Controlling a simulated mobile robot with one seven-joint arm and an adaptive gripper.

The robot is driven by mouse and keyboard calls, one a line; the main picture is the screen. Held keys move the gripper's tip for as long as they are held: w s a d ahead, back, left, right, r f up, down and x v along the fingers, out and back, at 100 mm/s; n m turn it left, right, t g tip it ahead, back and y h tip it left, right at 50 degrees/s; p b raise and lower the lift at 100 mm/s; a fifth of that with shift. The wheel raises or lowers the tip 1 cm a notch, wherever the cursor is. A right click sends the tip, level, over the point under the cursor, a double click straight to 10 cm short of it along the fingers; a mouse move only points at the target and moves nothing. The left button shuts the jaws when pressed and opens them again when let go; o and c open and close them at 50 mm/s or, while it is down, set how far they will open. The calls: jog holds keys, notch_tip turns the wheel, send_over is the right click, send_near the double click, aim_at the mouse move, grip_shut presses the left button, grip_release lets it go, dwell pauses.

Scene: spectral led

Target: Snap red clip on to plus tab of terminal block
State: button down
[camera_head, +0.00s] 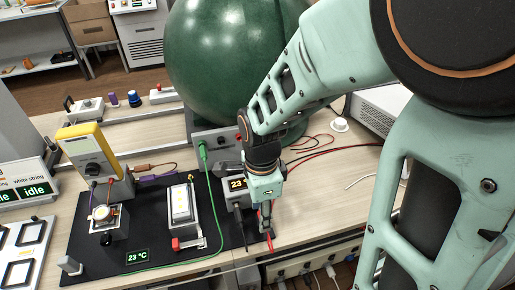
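My gripper (267,216) points down at the front right corner of the black mat (152,254). A thin red piece, which looks like the red clip (268,222), is between its fingertips, and the fingers look closed on it. Red also shows just below the fingertips, near the table's front edge. A small dark piece is close beside the fingertips; I cannot tell whether it is the terminal block. The plus tab cannot be made out, and contact between clip and tab cannot be judged.
Red leads (335,150) cross the table behind. A large green sphere (230,60) stands at the back.

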dwell(0.3)
jog(key=shift+s+d, duration=0.1)
jog(key=shift+s, duration=0.3)
jog(key=shift+w, duration=0.1)
dwell(1.4)
jog(key=shift+w, duration=0.45)
jog(key=shift+s, duration=0.15)
jog(key=shift+s, duration=0.4)
jog(key=shift+w, duration=0.15)
dwell(1.2)
jog(key=shift+w+r, duration=0.1)
jog(key=shift+w, duration=0.3)
jog(key=shift+s, duration=0.15)
